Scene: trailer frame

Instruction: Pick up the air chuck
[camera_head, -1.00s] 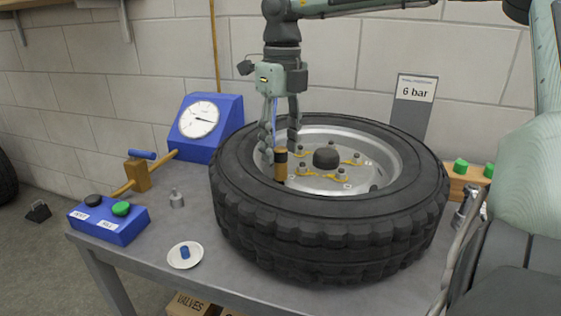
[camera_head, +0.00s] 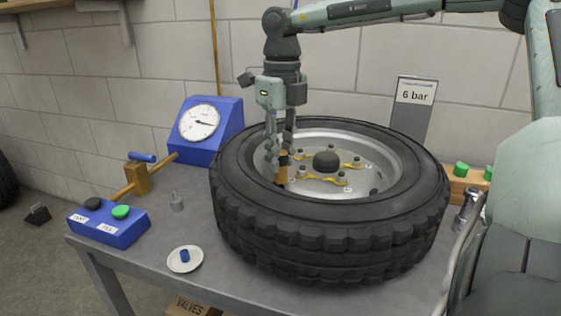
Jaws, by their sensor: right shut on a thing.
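My right gripper (camera_head: 280,157) hangs down from above over the near left part of the wheel rim. It is shut on a small upright brown piece with a black band, which appears to be the air chuck (camera_head: 282,175). The fingers hide its upper part. Its lower end is down inside the rim, and I cannot tell whether it touches the metal. The wheel's black tyre (camera_head: 330,235) lies flat on the grey workbench (camera_head: 140,255). My left gripper is not in view.
A blue gauge box (camera_head: 203,128), a blue button box (camera_head: 108,222), a brown stand (camera_head: 137,178), a small metal fitting (camera_head: 177,202) and a white dish (camera_head: 185,259) stand left of the tyre. A 6 bar sign (camera_head: 413,105) stands behind. Green caps (camera_head: 461,169) are right.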

